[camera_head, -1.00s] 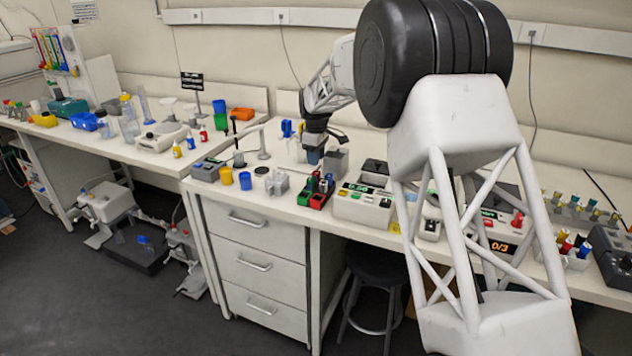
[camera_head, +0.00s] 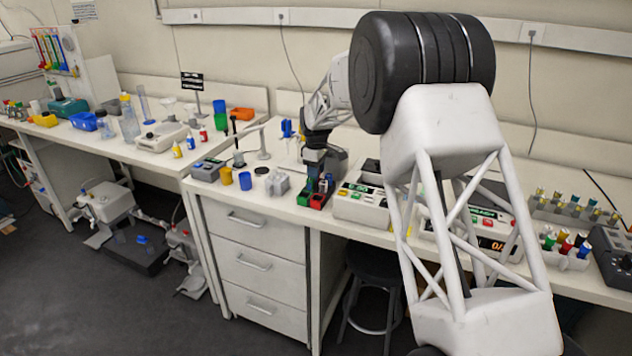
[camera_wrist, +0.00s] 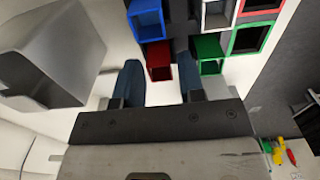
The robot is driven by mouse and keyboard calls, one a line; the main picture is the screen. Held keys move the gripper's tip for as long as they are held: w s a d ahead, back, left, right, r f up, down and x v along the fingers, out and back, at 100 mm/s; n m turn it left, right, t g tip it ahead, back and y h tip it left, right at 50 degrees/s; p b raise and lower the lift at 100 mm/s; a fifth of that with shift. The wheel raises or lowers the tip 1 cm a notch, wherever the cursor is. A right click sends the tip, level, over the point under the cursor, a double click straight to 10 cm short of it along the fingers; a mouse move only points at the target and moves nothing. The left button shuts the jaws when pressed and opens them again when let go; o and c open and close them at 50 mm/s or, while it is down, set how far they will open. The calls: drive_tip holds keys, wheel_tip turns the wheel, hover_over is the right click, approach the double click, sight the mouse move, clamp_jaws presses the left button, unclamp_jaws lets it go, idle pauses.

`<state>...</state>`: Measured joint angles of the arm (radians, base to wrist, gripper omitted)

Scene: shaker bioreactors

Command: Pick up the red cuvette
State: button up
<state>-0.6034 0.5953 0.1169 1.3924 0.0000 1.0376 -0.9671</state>
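The red cuvette (camera_wrist: 159,62) shows in the wrist view as a small square tube, open at the top. It is between and just beyond the two blue fingertips of my gripper (camera_wrist: 158,82). The gripper is open, with a gap visible on both sides of the cuvette. In the head view my gripper (camera_head: 315,165) is low over the cuvette rack (camera_head: 316,203), hiding part of it.
In the wrist view a blue cuvette (camera_wrist: 146,20), a green cuvette (camera_wrist: 208,50) and a white one (camera_wrist: 216,14) stand close by. A grey block-shaped object (camera_wrist: 50,60) is at left. In the head view, a white instrument (camera_head: 358,207) stands right of the rack.

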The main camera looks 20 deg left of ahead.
drive_tip(key=shift+f, duration=0.5)
drive_tip(key=c, duration=0.5)
